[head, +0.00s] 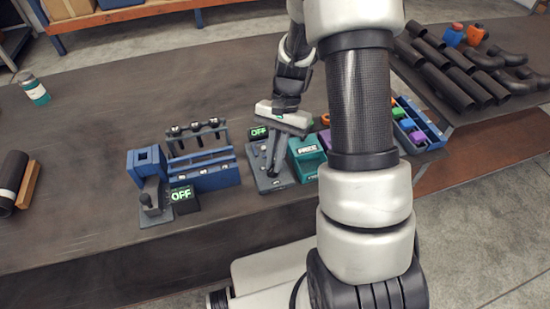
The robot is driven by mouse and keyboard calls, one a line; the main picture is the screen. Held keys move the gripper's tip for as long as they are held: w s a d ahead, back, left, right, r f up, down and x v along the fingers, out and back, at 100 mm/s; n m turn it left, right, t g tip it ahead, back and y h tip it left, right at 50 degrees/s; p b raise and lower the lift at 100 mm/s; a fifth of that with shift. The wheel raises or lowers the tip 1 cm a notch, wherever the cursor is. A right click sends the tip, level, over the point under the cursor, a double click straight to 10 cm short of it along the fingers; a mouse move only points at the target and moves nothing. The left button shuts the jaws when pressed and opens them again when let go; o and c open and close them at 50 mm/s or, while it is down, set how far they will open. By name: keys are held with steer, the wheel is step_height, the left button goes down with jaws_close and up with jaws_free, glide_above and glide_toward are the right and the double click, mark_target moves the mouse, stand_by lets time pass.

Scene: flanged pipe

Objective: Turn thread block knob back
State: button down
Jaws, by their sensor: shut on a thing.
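My gripper (272,172) points down onto a dark grey block (264,184) near the table's front edge, beside a small display reading "OFF" (259,133). Its fingers are shut at the top of this block, on what appears to be its knob. The knob itself is hidden by the fingers, so its angle cannot be told. My gripper is well apart from that one.
A blue rack (205,170) holding several tools stands left of the grey block. A teal box (307,158) is close on its right. Blue bins (420,126) and dark pipes (455,75) lie farther right, partly behind my arm. The table's back left is mostly clear.

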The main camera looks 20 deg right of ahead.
steer(key=n, duration=0.1)
steer(key=n+h, duration=0.1)
steer(key=n, duration=0.2)
steer(key=shift+w+a+g+p, duration=0.15)
steer(key=shift+a+g+p, duration=0.1)
steer(key=shift+g+p, duration=0.15)
steer(key=n+h, duration=0.2)
steer(key=n, duration=0.2)
steer(key=shift+a, duration=0.2)
steer(key=shift+n, duration=0.3)
steer(key=c, duration=1.8)
jaws_free()
steer(key=shift+c, duration=0.2)
steer(key=p+v, duration=0.1)
steer(key=v, duration=1.6)
steer(key=shift+w, duration=0.45)
